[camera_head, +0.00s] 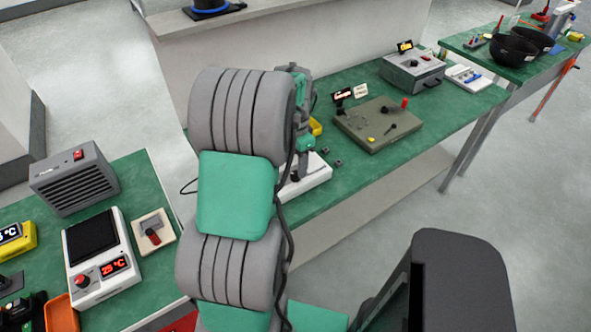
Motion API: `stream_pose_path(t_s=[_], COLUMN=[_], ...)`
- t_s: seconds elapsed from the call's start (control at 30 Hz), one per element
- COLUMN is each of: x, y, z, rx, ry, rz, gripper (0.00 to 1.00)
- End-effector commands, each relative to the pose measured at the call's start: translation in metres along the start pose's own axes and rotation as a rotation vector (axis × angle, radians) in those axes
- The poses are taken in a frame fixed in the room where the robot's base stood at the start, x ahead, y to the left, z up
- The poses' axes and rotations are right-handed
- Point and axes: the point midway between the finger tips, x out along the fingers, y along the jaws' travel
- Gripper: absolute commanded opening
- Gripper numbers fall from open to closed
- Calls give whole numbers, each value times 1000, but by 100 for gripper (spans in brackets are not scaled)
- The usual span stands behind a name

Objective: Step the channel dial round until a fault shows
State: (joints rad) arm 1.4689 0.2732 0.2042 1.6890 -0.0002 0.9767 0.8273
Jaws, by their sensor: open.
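I cannot make out which knob is the channel dial. A white unit (316,178) is partly hidden behind my arm. My arm rises through the middle of the view; its green-and-grey wrist shows beside it, above the white unit. My gripper's fingertips are hidden.
The left bench holds a white hotplate-like unit (119,244) with a red readout, a grey louvred box (76,187) and a switch plate (154,222). Dark bowls (511,50) stand on the far right bench. Open floor lies right of the middle bench.

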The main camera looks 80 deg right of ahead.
Motion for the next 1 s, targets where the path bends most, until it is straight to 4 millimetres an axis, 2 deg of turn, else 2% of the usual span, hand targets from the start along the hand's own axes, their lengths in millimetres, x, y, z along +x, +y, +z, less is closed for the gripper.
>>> stream_pose_path(t_s=[0.1,0.2,0.5,1.0], x=[21,32,37,37], y=[0,0,0,0], z=[0,0,0,0], rx=[-1,-2,-3,-3], ry=[-2,0,1,1], rz=[2,0,-2,-1], gripper=[51,51,51,10])
